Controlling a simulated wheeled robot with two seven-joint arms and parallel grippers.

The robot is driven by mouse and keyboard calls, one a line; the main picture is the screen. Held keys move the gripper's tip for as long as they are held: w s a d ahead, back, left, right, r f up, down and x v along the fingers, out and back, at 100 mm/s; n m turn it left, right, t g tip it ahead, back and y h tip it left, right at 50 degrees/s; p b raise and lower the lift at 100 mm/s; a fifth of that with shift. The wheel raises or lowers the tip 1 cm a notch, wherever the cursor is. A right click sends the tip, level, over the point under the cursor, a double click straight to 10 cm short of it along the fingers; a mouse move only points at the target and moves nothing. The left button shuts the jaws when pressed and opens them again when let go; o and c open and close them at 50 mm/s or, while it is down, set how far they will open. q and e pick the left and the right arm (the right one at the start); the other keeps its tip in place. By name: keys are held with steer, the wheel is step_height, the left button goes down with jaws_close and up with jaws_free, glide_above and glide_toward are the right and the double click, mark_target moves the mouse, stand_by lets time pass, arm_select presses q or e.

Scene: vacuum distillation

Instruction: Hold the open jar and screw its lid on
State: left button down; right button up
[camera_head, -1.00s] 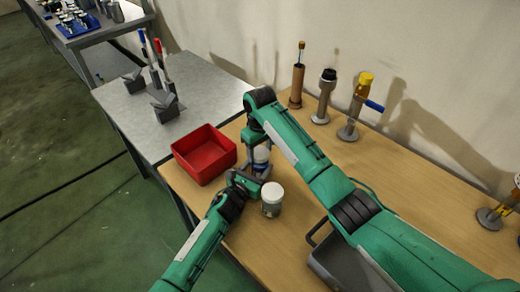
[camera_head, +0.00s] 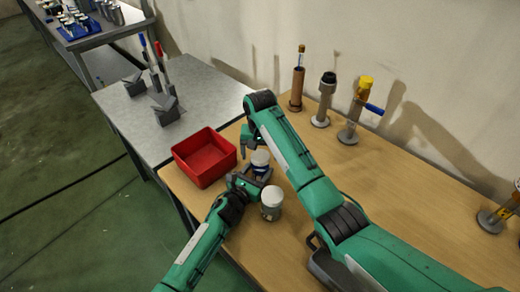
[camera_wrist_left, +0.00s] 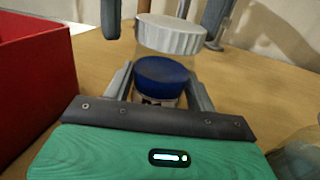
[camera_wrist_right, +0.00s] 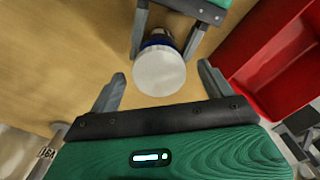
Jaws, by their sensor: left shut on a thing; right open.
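The jar (camera_head: 259,170) stands upright on the wooden table between the fingers of my left gripper (camera_wrist_left: 160,90), which is shut on it. Blue (camera_wrist_left: 162,70) shows inside or around the jar below a clear band. The white ribbed lid (camera_wrist_left: 172,36) sits over the jar's top; it also shows in the head view (camera_head: 260,157) and right wrist view (camera_wrist_right: 158,71). I cannot tell how tight it is. My right gripper (camera_wrist_right: 160,85) is open above the lid, its fingers apart from it on both sides. It also shows in the head view (camera_head: 252,143).
A second white-lidded jar (camera_head: 271,204) stands close to my left gripper. A red bin (camera_head: 205,157) is left of the held jar. Several stands (camera_head: 322,107) line the table's back. A grey table (camera_head: 190,120) adjoins at the left.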

arm_select(q)
steer(key=shift+a, duration=0.1)
arm_select(e)
step_height(320, 180, up, 12)
stand_by(0.5)
arm_select(q)
steer(key=shift+c, duration=2)
jaws_free()
